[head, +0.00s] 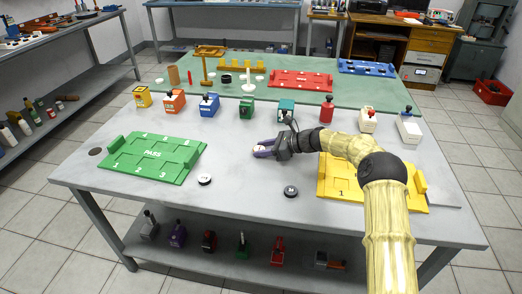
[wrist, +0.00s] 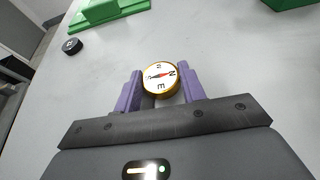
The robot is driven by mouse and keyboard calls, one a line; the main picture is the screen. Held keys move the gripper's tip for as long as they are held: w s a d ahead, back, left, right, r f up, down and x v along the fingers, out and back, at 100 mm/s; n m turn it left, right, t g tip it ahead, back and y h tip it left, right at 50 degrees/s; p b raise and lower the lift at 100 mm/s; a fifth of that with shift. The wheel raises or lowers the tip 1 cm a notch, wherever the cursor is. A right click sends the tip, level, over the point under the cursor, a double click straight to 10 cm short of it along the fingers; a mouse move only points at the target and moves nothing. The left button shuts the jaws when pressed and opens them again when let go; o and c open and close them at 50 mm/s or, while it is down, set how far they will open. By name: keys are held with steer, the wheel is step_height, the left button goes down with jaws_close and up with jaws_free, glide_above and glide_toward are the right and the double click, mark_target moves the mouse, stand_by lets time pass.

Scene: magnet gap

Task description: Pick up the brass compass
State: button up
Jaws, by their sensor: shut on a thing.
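The brass compass (wrist: 160,79) is a round gold-rimmed disc with a white face, letters and a red needle. In the wrist view it sits between the two purple fingers of my gripper (wrist: 160,90), which are shut on it. In the head view my gripper (head: 262,150) is over the middle of the grey table, and the compass shows only as a small pale spot at the fingertips. I cannot tell whether the compass touches the table or is just above it.
Two small dark discs, one white-topped (head: 205,180) and one black (head: 291,191), lie near the front. A row of coloured blocks, including a blue one (head: 209,105), stands behind.

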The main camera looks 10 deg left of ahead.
step_height(320, 180, up, 10)
steer(key=p, duration=0.2)
steer(key=shift+r, duration=0.1)
stand_by(0.6)
step_height(320, 180, up, 10)
steer(key=p, duration=1)
